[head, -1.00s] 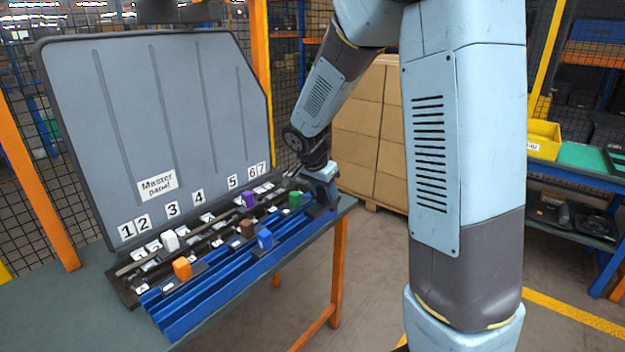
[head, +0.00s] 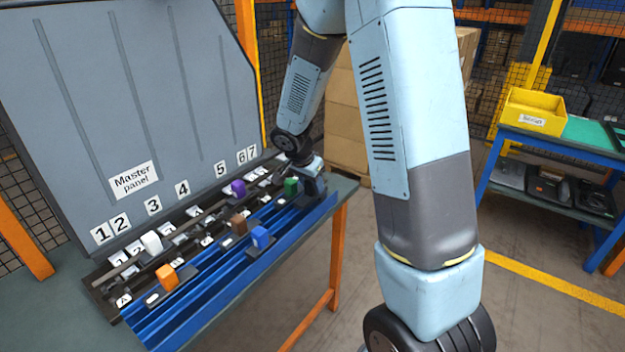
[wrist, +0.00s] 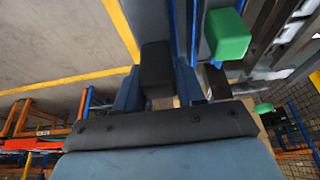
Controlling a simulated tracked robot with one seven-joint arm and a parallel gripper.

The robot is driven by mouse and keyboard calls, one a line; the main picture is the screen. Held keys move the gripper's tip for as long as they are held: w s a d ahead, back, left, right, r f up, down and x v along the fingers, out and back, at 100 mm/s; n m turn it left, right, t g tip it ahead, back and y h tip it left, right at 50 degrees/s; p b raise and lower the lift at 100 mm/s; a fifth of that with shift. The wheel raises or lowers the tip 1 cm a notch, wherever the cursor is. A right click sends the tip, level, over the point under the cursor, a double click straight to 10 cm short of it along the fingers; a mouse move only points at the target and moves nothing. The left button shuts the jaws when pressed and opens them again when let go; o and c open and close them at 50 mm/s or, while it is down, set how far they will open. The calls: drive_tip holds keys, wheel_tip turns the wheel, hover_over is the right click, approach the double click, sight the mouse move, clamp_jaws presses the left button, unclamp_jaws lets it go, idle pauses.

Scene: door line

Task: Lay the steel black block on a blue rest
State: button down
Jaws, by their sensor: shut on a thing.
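My gripper (head: 313,186) is at the far right end of the blue rails, low over the table, beside the green block (head: 291,186). In the wrist view the steel black block (wrist: 157,68) sits between the two blue fingers of my gripper (wrist: 158,92), which is shut on it. The green block (wrist: 228,33) is just to its right there, apart from it. The blue rest (head: 185,318) is a set of long blue rails along the table's front. In the head view my gripper mostly hides the black block, and whether it touches a rail is unclear.
Orange (head: 167,277), blue (head: 260,237), brown (head: 239,222), purple (head: 238,187) and white (head: 151,242) blocks stand along the rails. The master panel (head: 133,180) rises behind them. A yellow bin (head: 532,108) stands on a bench at right. Open floor lies in front.

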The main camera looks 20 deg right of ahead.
sight(311, 192)
drive_tip(key=shift+a+f, duration=0.1)
drive_tip(key=shift+f, duration=1.4)
drive_tip(key=shift+f, duration=0.1)
drive_tip(key=c, duration=0.6)
unclamp_jaws()
drive_tip(key=v, duration=1.3)
drive_tip(key=shift+a+r, duration=0.2)
drive_tip(key=shift+r, duration=0.15)
drive_tip(key=shift+s, duration=0.1)
